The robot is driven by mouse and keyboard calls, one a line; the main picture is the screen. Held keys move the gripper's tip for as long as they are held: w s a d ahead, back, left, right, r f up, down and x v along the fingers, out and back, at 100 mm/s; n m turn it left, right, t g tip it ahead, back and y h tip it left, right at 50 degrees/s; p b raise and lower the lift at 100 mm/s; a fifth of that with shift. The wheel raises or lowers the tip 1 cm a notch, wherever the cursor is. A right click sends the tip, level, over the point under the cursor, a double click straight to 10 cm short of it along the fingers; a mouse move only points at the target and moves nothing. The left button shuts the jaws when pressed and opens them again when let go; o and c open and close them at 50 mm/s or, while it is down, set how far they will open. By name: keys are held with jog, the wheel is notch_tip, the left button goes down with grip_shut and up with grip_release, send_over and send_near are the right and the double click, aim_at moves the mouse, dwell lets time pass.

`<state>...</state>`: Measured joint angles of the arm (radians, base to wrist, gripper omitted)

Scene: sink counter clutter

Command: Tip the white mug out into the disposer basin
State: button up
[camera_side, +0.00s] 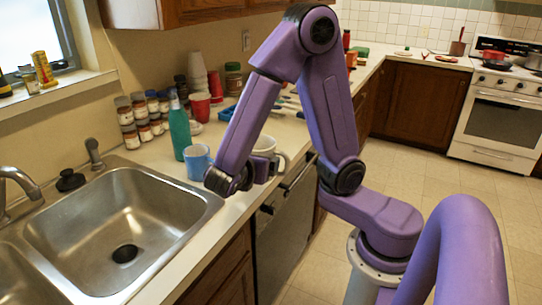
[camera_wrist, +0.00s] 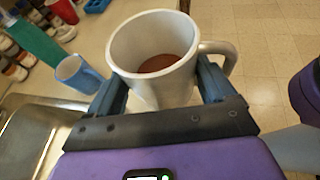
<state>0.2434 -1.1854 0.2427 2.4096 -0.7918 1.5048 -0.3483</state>
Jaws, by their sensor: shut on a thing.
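The white mug (camera_wrist: 138,80) is between my fingers in the wrist view, with brown contents inside and its handle to the right. My gripper (camera_wrist: 161,88) is shut on it. In the side view the mug (camera_side: 265,143) looks upright near the counter's front edge, right of the sink, partly hidden by my gripper (camera_side: 262,168). I cannot tell whether it touches the counter. The steel basin (camera_side: 85,222) with a dark drain (camera_side: 125,253) is to the left of my gripper. Part of a second basin (camera_side: 12,272) shows at the lower left.
A blue cup (camera_side: 197,162) stands between the sink and the mug. Behind it are a teal bottle (camera_side: 180,130), stacked jars (camera_side: 130,125) and red cups (camera_side: 200,106). A faucet (camera_side: 18,182) and a black stopper (camera_side: 70,180) are at the sink's back rim.

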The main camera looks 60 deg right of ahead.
jog(key=w+a+f+n+g+y, duration=0.1)
jog(key=w+a+f+g+y, duration=0.2)
jog(key=w+a+y, duration=0.3)
jog(key=w+a+f+n+g+y, duration=0.2)
jog(key=w+a+f+g+y, duration=0.2)
jog(key=w, duration=1)
jog(key=shift+a+n+g+y, duration=0.3)
jog(key=shift+a+g+y, duration=0.7)
jog(key=shift+a+y, duration=0.55)
